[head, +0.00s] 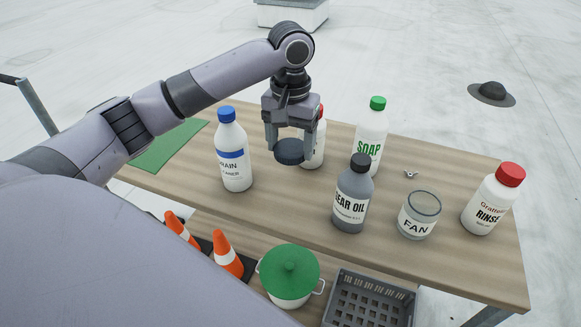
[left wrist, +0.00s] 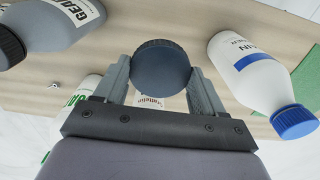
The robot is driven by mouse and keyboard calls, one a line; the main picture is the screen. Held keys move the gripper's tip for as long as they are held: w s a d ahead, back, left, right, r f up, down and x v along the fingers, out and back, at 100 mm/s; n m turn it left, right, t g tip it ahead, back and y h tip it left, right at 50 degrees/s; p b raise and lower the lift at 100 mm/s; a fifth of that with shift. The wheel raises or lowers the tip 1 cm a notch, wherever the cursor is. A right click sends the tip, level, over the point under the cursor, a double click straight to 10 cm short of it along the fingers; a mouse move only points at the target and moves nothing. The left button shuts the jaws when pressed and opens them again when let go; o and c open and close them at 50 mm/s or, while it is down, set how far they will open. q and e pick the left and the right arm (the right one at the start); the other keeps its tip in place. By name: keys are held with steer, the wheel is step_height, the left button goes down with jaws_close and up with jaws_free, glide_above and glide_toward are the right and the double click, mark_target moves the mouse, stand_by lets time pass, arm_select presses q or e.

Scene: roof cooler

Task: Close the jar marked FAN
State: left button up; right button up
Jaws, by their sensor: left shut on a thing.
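The jar marked FAN (head: 417,218) stands upright on the wooden table at the right. It is a short glass jar with a white label, and no lid shows on it. My left gripper (head: 290,150) is shut on a dark blue-grey round lid (head: 289,152) and holds it above the table, left of the jar. In the left wrist view, the lid (left wrist: 162,67) sits between the two fingers (left wrist: 160,82). My right gripper is not in view.
A gear oil bottle (head: 351,195) stands between the lid and the jar. The rinse bottle (head: 491,202) is right of the jar, the soap bottle (head: 369,140) behind. The drain bottle (head: 233,155) is left of the gripper.

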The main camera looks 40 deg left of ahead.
mark_target(291, 148)
arm_select(q)
step_height(291, 148, up, 6)
steer(key=shift+r+p, duration=0.2)
steer(key=shift+p, duration=0.1)
steer(key=shift+f, duration=0.1)
stand_by(0.4)
